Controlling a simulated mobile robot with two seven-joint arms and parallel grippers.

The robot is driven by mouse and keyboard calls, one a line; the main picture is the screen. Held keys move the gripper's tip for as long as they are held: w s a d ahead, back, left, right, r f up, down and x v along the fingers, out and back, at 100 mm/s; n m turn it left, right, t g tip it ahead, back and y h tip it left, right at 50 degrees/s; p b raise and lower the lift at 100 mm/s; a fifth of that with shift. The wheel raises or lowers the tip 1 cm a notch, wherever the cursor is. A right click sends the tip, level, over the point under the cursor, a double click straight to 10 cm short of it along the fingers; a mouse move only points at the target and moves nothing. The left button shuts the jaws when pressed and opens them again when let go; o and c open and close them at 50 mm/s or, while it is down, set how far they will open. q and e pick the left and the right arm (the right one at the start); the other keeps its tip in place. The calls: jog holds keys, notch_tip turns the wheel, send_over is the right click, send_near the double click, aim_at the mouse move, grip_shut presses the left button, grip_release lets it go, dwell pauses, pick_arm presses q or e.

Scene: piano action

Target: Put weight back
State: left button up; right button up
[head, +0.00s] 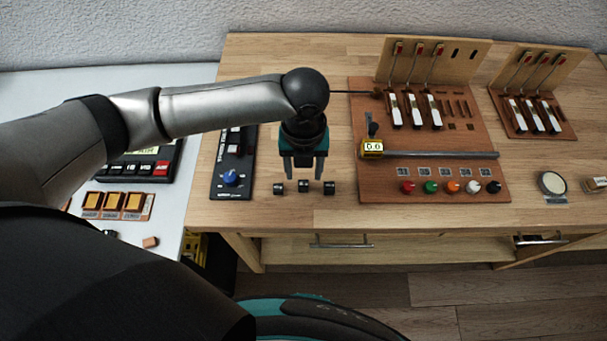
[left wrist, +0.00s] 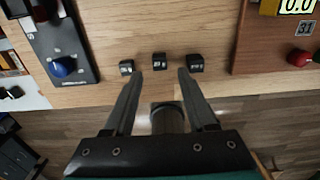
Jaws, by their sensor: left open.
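Three small black weights stand in a row near the front edge of the wooden table: a left one (head: 279,188), a middle one (head: 304,186) and a right one (head: 329,188). In the left wrist view they are the left (left wrist: 126,67), middle (left wrist: 159,61) and right (left wrist: 196,63) blocks. Their markings are too small to read. My left gripper (head: 303,173) is open and empty, pointing down close to the row. In the left wrist view its fingertips (left wrist: 160,74) lie either side of the middle weight's line, with that weight just beyond them. My right gripper is not in view.
A black control box with a blue knob (head: 231,179) lies left of the weights. To the right is a brown piano-action board (head: 440,180) with a yellow readout (head: 372,147), a rail and coloured knobs. A white table (head: 190,110) with yellow blocks stands at left.

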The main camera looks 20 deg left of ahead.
aim_at(304, 184)
pick_arm(q)
notch_tip(304, 184, up, 8)
jog(key=p, duration=0.1)
jog(key=shift+f, duration=0.15)
